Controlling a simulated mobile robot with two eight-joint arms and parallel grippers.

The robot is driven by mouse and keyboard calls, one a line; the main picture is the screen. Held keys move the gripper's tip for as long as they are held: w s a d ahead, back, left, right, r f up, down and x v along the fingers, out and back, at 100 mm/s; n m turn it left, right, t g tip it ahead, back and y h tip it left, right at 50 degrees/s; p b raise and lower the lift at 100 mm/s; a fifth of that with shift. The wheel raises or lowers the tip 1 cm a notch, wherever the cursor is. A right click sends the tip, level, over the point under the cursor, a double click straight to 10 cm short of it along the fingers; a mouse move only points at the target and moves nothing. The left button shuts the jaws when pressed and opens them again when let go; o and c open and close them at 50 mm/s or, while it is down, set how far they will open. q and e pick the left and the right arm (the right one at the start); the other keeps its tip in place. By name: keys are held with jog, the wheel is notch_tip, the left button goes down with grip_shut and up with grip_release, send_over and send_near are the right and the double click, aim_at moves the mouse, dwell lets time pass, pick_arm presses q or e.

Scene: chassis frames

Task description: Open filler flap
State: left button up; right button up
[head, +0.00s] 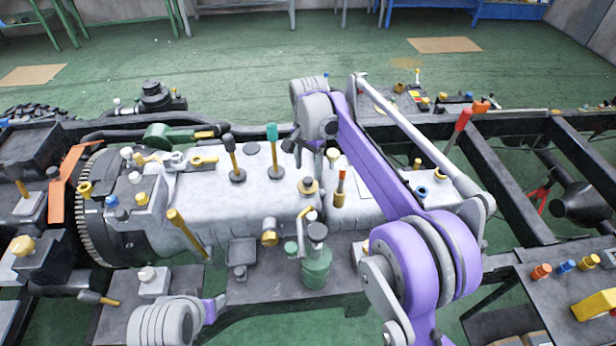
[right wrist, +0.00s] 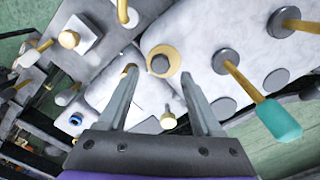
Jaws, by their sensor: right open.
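A brass-coloured ring with a dark round centre (head: 308,186) sits on top of the grey gearbox housing (head: 225,190). I cannot tell for certain whether it is the filler flap. In the right wrist view the ring (right wrist: 172,73) lies just beyond and between my fingertips, with no visible contact. My right gripper (right wrist: 158,84) is open and empty, its two fingers apart above the housing. In the head view it (head: 327,160) points down from the purple arm, partly hidden by the wrist. My left gripper is out of view; only part of my left arm shows at lower left.
A teal-handled lever (head: 272,140) and a black-and-yellow lever (head: 233,160) stand left of the ring. A green bottle-like part (head: 317,262) stands in front of the housing. A red-handled lever (head: 458,125) rises at right. Dark frame rails surround open gaps at far right.

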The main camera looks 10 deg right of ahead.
aim_at(308, 179)
jog(key=shift+f, duration=2)
grip_shut()
